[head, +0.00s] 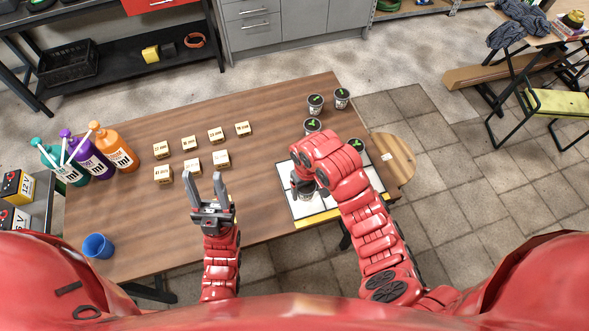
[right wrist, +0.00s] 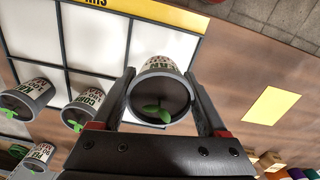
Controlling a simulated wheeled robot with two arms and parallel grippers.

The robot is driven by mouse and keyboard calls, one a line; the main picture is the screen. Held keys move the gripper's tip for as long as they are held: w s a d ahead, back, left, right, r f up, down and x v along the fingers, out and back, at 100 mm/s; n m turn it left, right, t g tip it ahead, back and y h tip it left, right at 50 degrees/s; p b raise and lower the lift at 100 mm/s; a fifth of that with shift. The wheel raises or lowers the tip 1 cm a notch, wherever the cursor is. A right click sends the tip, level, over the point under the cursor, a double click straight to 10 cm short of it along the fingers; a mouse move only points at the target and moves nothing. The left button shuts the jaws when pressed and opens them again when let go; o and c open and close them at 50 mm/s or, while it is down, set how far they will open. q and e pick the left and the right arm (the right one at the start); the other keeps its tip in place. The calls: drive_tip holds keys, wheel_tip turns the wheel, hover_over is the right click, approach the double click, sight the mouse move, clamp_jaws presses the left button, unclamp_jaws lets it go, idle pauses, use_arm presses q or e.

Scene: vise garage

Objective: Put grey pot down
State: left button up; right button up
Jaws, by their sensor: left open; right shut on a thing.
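My right gripper (right wrist: 163,105) is shut on a grey pot (right wrist: 150,78) with dark soil and a green sprout. In the head view, the right arm partly hides this pot (head: 307,194) over the left part of a white gridded board (head: 282,183). Other sprout pots stand nearby, such as one in the right wrist view (right wrist: 85,108). My left gripper (head: 207,187) is open and empty above the table, left of the board.
Several small labelled blocks (head: 192,165) stand mid-table. Orange (head: 114,146), purple and teal bottles and a blue cup (head: 98,245) are at the left. Pots (head: 315,103) stand near the far right edge. A round wooden piece (head: 397,160) adjoins the right edge.

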drive_tip(key=w+a+b, duration=0.1)
drive_tip(key=w+b, duration=0.1)
drive_tip(key=w, duration=0.1)
drive_tip(key=w+a+f+b, duration=0.1)
drive_tip(key=w+b, duration=0.1)
drive_tip(key=w, duration=0.1)
drive_tip(key=w+a+b, duration=0.1)
drive_tip(key=w+b, duration=0.1)
drive_tip(key=w, duration=0.1)
drive_tip(key=shift+w+f, duration=0.15)
drive_tip(key=shift+w, duration=0.05)
drive_tip(key=shift+w+a+b, duration=0.15)
drive_tip(key=shift+w+b, duration=0.2)
drive_tip(key=shift+b, duration=0.05)
drive_tip(key=shift+w+a+b, duration=0.1)
drive_tip(key=shift+w+b, duration=0.1)
drive_tip(key=shift+b, duration=0.1)
wheel_tip(320, 180, down, 3)
drive_tip(key=p, duration=0.2)
drive_tip(key=shift+s+r+p, duration=0.1)
drive_tip(key=shift+r+p, duration=0.1)
drive_tip(key=shift+p, duration=0.1)
drive_tip(key=shift+f, duration=0.25)
drive_tip(key=shift+f, duration=0.1)
